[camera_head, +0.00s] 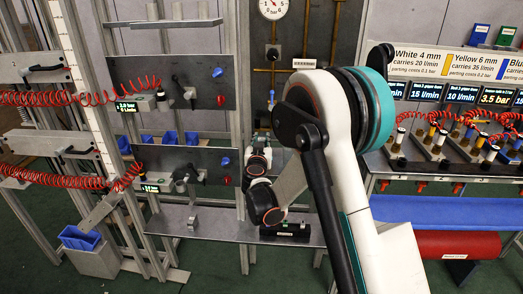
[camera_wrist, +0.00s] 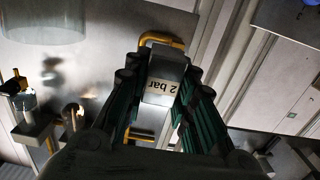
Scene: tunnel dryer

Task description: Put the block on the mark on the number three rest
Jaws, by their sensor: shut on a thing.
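A grey block (camera_wrist: 158,98) with a "2 bar" label sits between the dark green fingers of my gripper (camera_wrist: 159,76) in the wrist view. My gripper is shut on it. In the head view my arm's large links cover the middle, so I cannot make out the block or the fingers for certain. A small dark piece (camera_head: 286,230) sits low on the metal shelf, close to my arm's lower joints. I cannot make out the number three rest or its mark in either view.
A metal shelf (camera_head: 220,228) runs below the panels and bears a small metal bracket (camera_head: 192,222). Red coiled hoses (camera_head: 60,98) hang at the left. A pressure gauge (camera_head: 272,8) and yellow pipes (camera_head: 273,82) are behind my arm. A bench with displays (camera_head: 460,94) and valves stands right.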

